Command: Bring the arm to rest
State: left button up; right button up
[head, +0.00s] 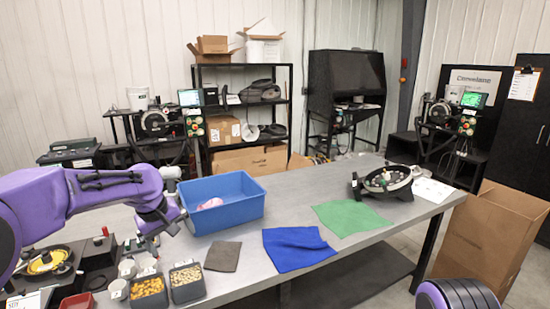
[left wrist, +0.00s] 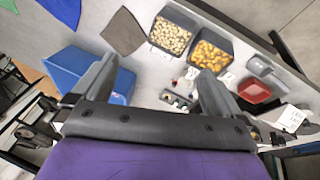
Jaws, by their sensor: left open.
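My left arm (head: 60,200) reaches in from the left, purple with a dark wrist. Its gripper (head: 150,241) is over the left end of the grey table, above small white cups and left of the blue bin. In the left wrist view the two grey fingers (left wrist: 158,85) are spread apart, with nothing between them. A purple and black part of my own body shows at the lower right of the head view; no right gripper is visible.
A blue bin (head: 233,217) holds something pink. Bins of yellow seeds (head: 149,288) and pale seeds (head: 187,276) stand in front. Grey (head: 222,257), blue (head: 297,247) and green (head: 350,217) cloths lie flat. A round seed meter (head: 386,181) sits at the far right.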

pick_arm(q)
jog(key=s+a+f+t+y+b, duration=0.1)
jog(key=s+f+b, duration=0.15)
jog(key=f, duration=0.75)
jog(key=s+a+f+t+y+b, duration=0.15)
jog(key=s+f, duration=0.25)
jog(key=f, duration=0.5)
jog(key=s+f+t+b, duration=0.1)
jog(key=s+f+t, duration=0.15)
jog(key=f, duration=0.75)
jog(key=s+f+g+b, duration=0.2)
jog(key=s+f, duration=0.4)
jog(key=s, duration=0.5)
jog(key=s+f+g+y+b, duration=0.1)
jog(key=s+f+b, duration=0.2)
jog(key=s+f, duration=0.4)
jog(key=s+a+f+g+b, duration=0.1)
jog(key=s+f, duration=0.5)
jog(key=s, duration=0.9)
jog(key=shift+s+f+m+g+y+b, duration=0.25)
jog(key=shift+f+m+g+y+b, duration=0.15)
jog(key=shift+g+b, duration=0.35)
